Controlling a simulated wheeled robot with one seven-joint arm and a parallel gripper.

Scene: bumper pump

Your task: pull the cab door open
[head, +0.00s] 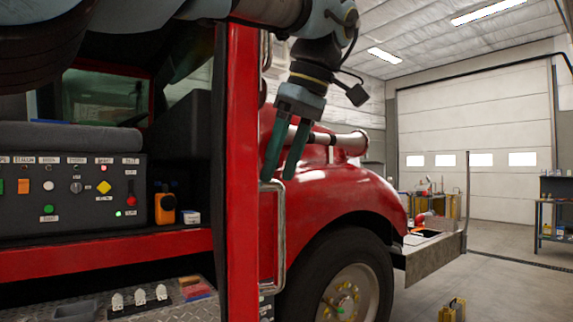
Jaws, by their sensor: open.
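The red truck's cab stands open to view on the left, with its interior showing. A tall red upright (242,170) with a dark left edge borders the opening; I cannot tell if it is the cab door seen nearly edge-on or a door pillar. A silver bar handle (281,240) runs down its right side. My gripper (280,177) points down just right of the upright, close to the top of the handle. Its two green fingers are apart, and nothing shows held between them. Whether they touch the handle is unclear.
A control panel (85,192) with switches and lights sits inside the cab, beside an orange device (165,204). The red fender (335,195), front wheel (350,290) and metal bumper (433,258) lie to the right. Floor beyond the bumper looks mostly clear.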

